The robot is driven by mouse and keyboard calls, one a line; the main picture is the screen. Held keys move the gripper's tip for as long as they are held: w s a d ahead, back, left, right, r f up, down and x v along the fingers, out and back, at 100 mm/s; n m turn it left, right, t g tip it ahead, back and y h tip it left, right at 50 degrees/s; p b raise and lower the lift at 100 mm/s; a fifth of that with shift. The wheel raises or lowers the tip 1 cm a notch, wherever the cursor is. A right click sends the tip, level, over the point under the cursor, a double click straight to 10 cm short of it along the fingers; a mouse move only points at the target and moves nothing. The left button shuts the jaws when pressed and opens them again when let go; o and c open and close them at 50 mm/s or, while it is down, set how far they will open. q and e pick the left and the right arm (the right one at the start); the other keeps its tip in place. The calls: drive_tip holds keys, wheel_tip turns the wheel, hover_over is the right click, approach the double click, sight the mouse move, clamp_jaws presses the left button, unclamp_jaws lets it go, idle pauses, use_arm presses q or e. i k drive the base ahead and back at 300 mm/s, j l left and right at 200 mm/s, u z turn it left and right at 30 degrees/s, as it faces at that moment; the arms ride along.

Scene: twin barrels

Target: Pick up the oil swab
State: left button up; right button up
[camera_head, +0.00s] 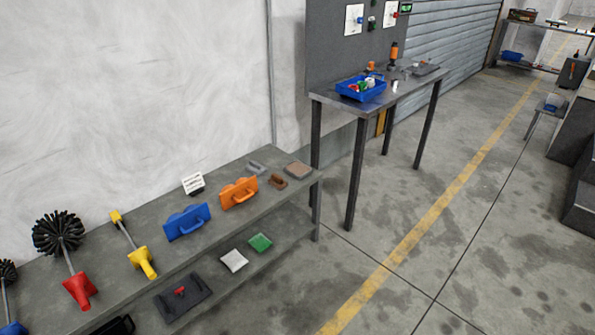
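No label marks the oil swab, so I cannot tell for sure which tool it is. On the shelf top in the head view lies a tool with a yellow handle (143,263), a thin grey shaft and a small yellow head at its far end. Left of it lies a brush with a red handle (80,290) and a round black bristle head. A blue-handled brush (10,326) is cut off at the left edge. Neither of my grippers is in view.
The grey shelf (225,220) also holds a blue float (187,222), an orange float (239,193) and a small white sign (193,182). Pads lie on its lower level. A table (410,85) with a blue bin (361,90) stands behind.

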sight(277, 181)
drive_tip(key=i+l, duration=0.25)
drive_tip(key=i, duration=0.25)
drive_tip(key=i+l+z, duration=0.15)
drive_tip(key=i, duration=0.35)
drive_tip(key=i+l, duration=0.25)
drive_tip(key=i, duration=0.25)
